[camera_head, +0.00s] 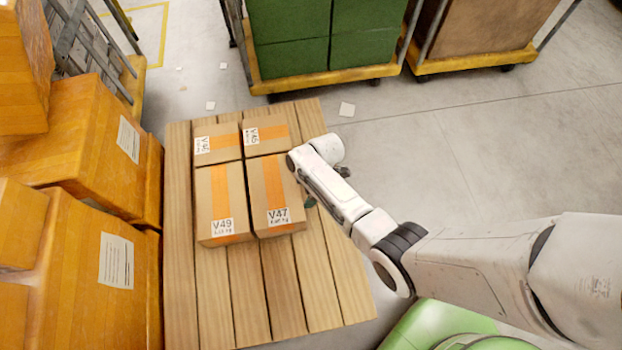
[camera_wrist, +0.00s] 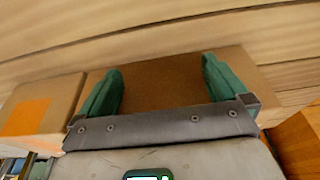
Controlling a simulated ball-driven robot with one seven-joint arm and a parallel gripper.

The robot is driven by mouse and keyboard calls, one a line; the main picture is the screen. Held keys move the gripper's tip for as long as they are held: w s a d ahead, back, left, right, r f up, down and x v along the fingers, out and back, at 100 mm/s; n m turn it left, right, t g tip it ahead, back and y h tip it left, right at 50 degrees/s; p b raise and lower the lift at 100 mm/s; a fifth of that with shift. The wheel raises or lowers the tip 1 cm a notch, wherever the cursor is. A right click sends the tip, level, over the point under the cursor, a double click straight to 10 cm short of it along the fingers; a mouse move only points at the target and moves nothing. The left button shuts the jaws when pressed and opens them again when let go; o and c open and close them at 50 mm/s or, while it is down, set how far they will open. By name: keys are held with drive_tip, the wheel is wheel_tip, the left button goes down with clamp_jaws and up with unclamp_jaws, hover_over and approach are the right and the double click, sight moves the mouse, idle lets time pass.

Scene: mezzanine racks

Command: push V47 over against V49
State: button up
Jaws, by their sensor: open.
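Box V47 (camera_head: 258,190) is a tan carton with orange tape and a printed label, standing on a wooden pallet (camera_head: 290,300). Box V49 (camera_head: 208,195), a similar carton, stands directly left of it. Only a thin dark seam shows between them; I cannot tell whether they touch. My gripper (camera_head: 315,190) is low at the right side of V47, partly hidden under my wrist. In the wrist view my gripper (camera_wrist: 162,65) is open, its two green fingers apart against a plain brown carton face (camera_wrist: 160,88), apparently V47's side. Nothing is between the fingers that I can tell is held.
Boxes V46 (camera_head: 212,154) and V45 (camera_head: 280,135) stand behind V49 and V47. Large orange cartons (camera_head: 95,250) crowd the left. A cart with green boxes (camera_head: 290,60) stands behind. The pallet's front is bare, and floor is clear at right.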

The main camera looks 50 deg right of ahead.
drive_tip(key=shift+w+a, duration=0.2)
drive_tip(key=shift+a, duration=0.15)
idle(0.3)
drive_tip(key=shift+d, duration=0.1)
drive_tip(key=shift+s+d+r+p, duration=0.1)
drive_tip(key=shift+s+d+p, duration=0.05)
drive_tip(key=shift+s+d, duration=0.4)
drive_tip(key=shift+s+d+p, duration=0.15)
drive_tip(key=shift+s+d, duration=0.15)
drive_tip(key=shift+d, duration=0.35)
wheel_tip(320, 180, up, 13)
drive_tip(key=p, duration=1.1)
drive_tip(key=shift+p, duration=0.4)
drive_tip(key=s+a+r+m+h, duration=0.2)
drive_tip(key=s+r+m, duration=0.9)
drive_tip(key=s+r, duration=0.8)
drive_tip(key=shift+s+a+r+m+g+h, duration=0.3)
drive_tip(key=shift+s+a+r+m, duration=0.1)
drive_tip(key=shift+r, duration=0.35)
